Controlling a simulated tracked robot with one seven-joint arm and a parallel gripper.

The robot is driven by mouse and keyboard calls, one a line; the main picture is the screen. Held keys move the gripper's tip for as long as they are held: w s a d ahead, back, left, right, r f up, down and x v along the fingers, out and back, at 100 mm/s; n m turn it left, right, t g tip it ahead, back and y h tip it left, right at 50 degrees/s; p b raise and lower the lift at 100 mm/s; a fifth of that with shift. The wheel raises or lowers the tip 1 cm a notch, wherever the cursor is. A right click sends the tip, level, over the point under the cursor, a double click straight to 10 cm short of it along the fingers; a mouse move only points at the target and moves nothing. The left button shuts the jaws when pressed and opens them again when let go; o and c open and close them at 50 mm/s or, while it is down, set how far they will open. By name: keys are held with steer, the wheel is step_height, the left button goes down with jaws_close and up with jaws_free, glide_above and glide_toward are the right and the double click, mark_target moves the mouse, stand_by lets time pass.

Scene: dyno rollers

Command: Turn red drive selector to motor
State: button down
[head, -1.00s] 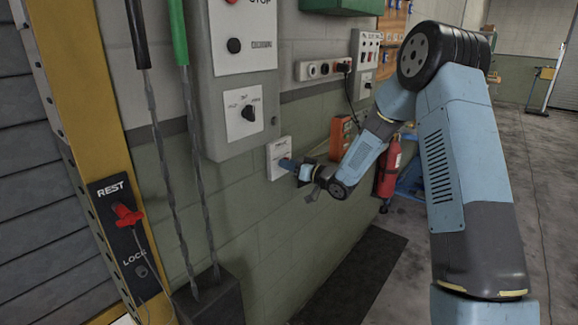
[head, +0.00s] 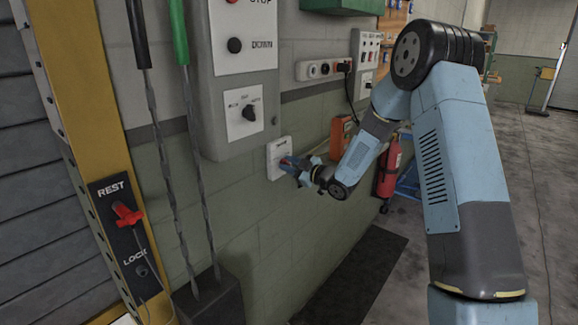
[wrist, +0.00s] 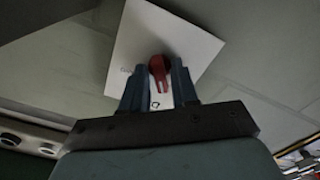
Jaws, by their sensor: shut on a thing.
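The red drive selector (wrist: 158,72) is a small red knob on a white plate (wrist: 150,32). The plate also shows low on the wall in the head view (head: 273,150), with only a trace of red beside my fingertips. In the wrist view my gripper (wrist: 160,86) has one finger on each side of the knob and is shut on it. In the head view my gripper (head: 287,164) reaches the plate from the right. The plate's lettering is too small and partly covered to read, so the selector's setting cannot be told.
A grey control box (head: 236,80) with a black rotary switch hangs up and left of the plate. An orange box (head: 341,136) and a red fire extinguisher (head: 389,168) are to the right. A red REST/LOCK lever (head: 127,214) is at the far left. A dark mat (head: 350,280) lies below.

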steer(key=shift+d+f+n, duration=0.2)
steer(key=shift+f+n, duration=0.05)
steer(key=shift+n, duration=0.65)
steer(key=c, duration=1.2)
jaws_free()
steer(key=shift+c, duration=0.2)
steer(key=shift+o, duration=0.4)
steer(key=shift+a, duration=0.1)
steer(key=shift+r, duration=0.1)
steer(key=v, duration=1.3)
steer(key=shift+s+d, duration=0.2)
steer(key=shift+d, duration=0.1)
